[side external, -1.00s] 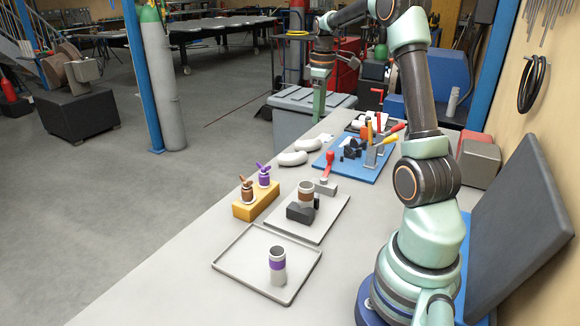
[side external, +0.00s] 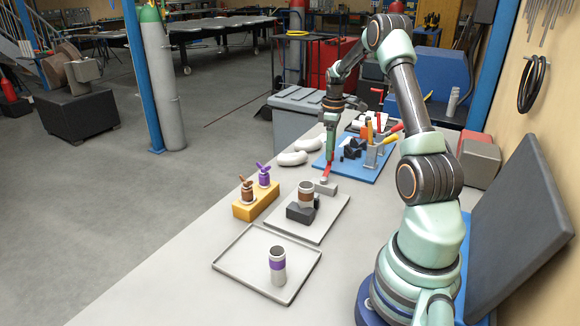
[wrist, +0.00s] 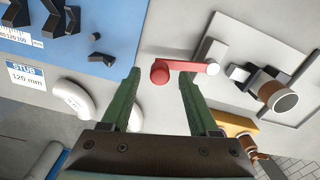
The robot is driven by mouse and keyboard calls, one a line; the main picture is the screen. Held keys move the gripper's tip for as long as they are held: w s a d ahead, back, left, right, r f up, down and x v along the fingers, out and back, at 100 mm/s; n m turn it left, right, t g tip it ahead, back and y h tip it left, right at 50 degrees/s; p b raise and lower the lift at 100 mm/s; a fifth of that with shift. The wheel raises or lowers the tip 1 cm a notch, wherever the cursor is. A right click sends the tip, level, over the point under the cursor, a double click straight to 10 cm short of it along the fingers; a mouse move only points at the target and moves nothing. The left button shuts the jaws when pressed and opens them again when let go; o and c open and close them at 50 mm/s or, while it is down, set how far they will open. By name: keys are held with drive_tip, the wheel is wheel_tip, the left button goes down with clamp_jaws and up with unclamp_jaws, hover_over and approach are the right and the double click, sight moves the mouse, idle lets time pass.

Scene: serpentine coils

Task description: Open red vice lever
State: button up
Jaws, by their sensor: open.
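The red vice lever (side external: 326,172) stands at the far end of a light grey plate (side external: 318,226), above a small grey block (side external: 325,188). In the wrist view the lever (wrist: 190,66) lies crosswise, with its round red knob (wrist: 160,72) at the left end. My gripper (side external: 330,150) is just above the lever and hides its top in the side view. In the wrist view my gripper (wrist: 160,75) is open, with the knob between its green fingertips. Contact cannot be told. A dark vice block (side external: 297,213) holds a brown-banded cylinder (side external: 306,193).
A yellow block (side external: 245,208) with brown and purple-topped pieces stands left of the plate. A tray (side external: 232,270) with a purple-banded cylinder (side external: 277,264) is in front. Curved grey pipes (side external: 291,158) lie near the table edge. A blue mat (side external: 345,170) with tools is behind.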

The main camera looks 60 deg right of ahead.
drive_tip(key=shift+f, duration=0.75)
clamp_jaws()
idle(0.9)
